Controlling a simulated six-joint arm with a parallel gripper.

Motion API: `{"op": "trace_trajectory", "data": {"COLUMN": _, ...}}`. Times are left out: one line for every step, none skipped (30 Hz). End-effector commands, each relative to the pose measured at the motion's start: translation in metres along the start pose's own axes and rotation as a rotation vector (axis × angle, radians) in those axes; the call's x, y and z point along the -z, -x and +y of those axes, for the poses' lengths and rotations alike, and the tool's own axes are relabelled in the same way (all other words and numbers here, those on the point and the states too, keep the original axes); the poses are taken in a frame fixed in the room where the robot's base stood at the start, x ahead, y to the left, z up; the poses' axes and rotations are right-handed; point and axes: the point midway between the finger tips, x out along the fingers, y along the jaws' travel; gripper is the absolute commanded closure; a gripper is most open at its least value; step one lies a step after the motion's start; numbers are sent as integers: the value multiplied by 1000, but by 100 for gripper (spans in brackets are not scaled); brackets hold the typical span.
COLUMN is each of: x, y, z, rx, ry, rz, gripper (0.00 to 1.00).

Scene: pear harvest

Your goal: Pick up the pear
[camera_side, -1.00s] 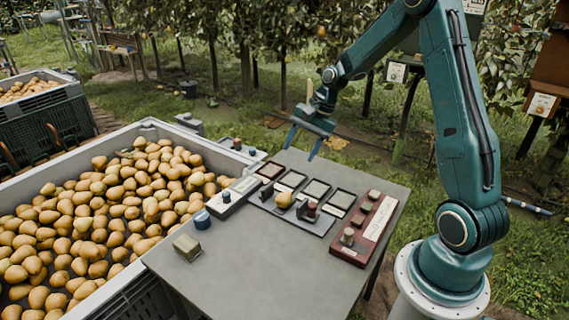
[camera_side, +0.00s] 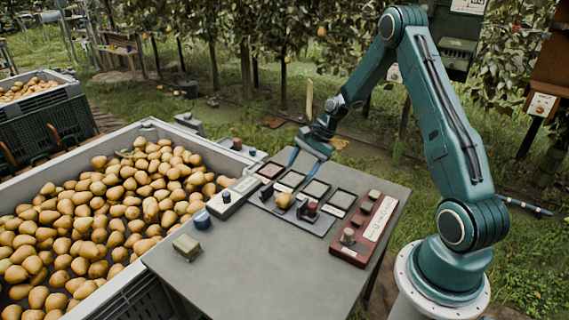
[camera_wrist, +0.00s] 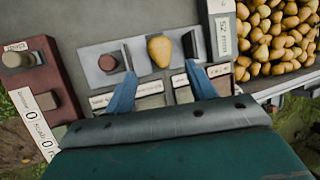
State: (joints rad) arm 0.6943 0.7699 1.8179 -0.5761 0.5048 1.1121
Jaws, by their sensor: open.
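A single yellow-brown pear (camera_side: 284,200) rests on a grey panel (camera_side: 318,228) on the table. My gripper (camera_side: 299,175) is open and empty, above the far part of the panel, behind and above the pear in the side view. In the wrist view its blue fingers (camera_wrist: 160,69) are spread wider than the pear, which lies ahead between their lines. Nothing touches the pear from the gripper.
A white labelled box (camera_side: 233,197) stands left. A large bin (camera_side: 146,262) full of pears adjoins the table. The table's front (camera_side: 270,270) is clear.

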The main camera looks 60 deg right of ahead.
Motion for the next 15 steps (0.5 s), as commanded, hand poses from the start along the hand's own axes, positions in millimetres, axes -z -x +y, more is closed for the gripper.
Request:
{"op": "trace_trajectory", "data": {"x": -1, "y": -9, "z": 0, "rx": -2, "ry": 1, "rz": -3, "gripper": 44}}
{"op": "trace_trajectory", "data": {"x": -1, "y": -14, "z": 0, "rx": -3, "ry": 1, "rz": -4, "gripper": 44}}
{"op": "trace_trajectory", "data": {"x": -1, "y": -20, "z": 0, "rx": -3, "ry": 1, "rz": -3, "gripper": 44}}
{"op": "trace_trajectory", "data": {"x": -1, "y": -24, "z": 0, "rx": -2, "ry": 1, "rz": -3, "gripper": 44}}
{"op": "trace_trajectory", "data": {"x": -1, "y": -29, "z": 1, "rx": -3, "ry": 1, "rz": -3, "gripper": 44}}
{"op": "trace_trajectory", "data": {"x": -1, "y": -35, "z": 1, "rx": -3, "ry": 1, "rz": -2, "gripper": 44}}
{"op": "trace_trajectory", "data": {"x": 0, "y": -39, "z": 0, "rx": -2, "ry": 1, "rz": -2, "gripper": 44}}
{"op": "trace_trajectory", "data": {"x": 0, "y": -43, "z": 0, "rx": -3, "ry": 1, "rz": -2, "gripper": 44}}
{"op": "trace_trajectory", "data": {"x": 0, "y": -47, "z": 0, "rx": -3, "ry": 1, "rz": -2, "gripper": 44}}
{"op": "trace_trajectory", "data": {"x": 0, "y": -50, "z": 0, "rx": -2, "ry": 1, "rz": -1, "gripper": 44}}
{"op": "trace_trajectory", "data": {"x": 0, "y": -52, "z": 0, "rx": -1, "ry": 1, "rz": -1, "gripper": 44}}
{"op": "trace_trajectory", "data": {"x": 0, "y": -55, "z": 0, "rx": -1, "ry": 1, "rz": -1, "gripper": 44}}
{"op": "trace_trajectory", "data": {"x": 0, "y": -57, "z": 0, "rx": -1, "ry": 1, "rz": -1, "gripper": 44}}
{"op": "trace_trajectory", "data": {"x": 0, "y": -58, "z": 0, "rx": -1, "ry": 1, "rz": -1, "gripper": 44}}
{"op": "trace_trajectory", "data": {"x": 0, "y": -59, "z": 0, "rx": 0, "ry": 1, "rz": 0, "gripper": 44}}
